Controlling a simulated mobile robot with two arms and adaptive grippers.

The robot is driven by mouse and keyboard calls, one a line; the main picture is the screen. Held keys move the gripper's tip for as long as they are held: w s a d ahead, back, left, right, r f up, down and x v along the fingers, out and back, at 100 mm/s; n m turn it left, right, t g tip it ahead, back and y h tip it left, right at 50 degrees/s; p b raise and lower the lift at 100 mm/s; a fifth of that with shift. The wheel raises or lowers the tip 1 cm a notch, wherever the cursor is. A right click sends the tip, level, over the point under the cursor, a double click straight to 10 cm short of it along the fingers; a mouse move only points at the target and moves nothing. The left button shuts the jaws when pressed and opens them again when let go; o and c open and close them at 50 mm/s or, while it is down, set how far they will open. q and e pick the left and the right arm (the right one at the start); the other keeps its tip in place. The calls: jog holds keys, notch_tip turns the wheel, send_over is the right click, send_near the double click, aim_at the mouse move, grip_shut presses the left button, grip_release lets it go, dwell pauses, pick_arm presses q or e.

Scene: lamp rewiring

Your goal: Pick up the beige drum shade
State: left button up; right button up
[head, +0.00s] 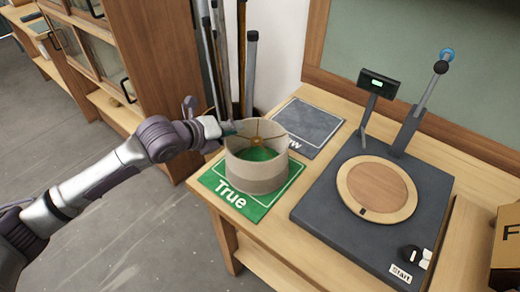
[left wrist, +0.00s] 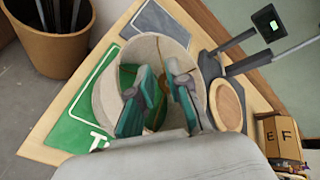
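The beige drum shade (head: 256,172) stands upright on the green "True" mat (head: 229,205), its open top showing a thin wire frame. My left gripper (head: 229,128) is at the shade's back-left rim in the head view, its fingers small and partly hard to make out. In the left wrist view the gripper (left wrist: 160,72) has its two teal fingers apart, over the shade's opening (left wrist: 106,98). A gap shows between them. The part of the rim nearest the wrist is hidden, so I cannot tell whether the fingers touch the shade. My right gripper is not in view.
A dark grey mat (head: 308,126) lies behind the shade. A dark machine with a round wooden plate (head: 377,188) and a lever (head: 432,88) stands to the right. Tall rods stand in a bin (left wrist: 50,45) behind the bench. A cardboard box (head: 507,245) is at the right edge.

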pick_arm(q)
jog(key=x, duration=0.4)
jog(key=shift+d+p, duration=0.1)
jog(key=shift+p, duration=0.2)
jog(key=p+x, duration=0.2)
jog(key=x, duration=0.4)
jog(key=shift+s+f, duration=0.15)
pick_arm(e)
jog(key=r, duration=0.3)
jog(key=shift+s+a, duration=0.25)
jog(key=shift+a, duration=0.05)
pick_arm(q)
jog(key=shift+c, duration=0.2)
grip_shut()
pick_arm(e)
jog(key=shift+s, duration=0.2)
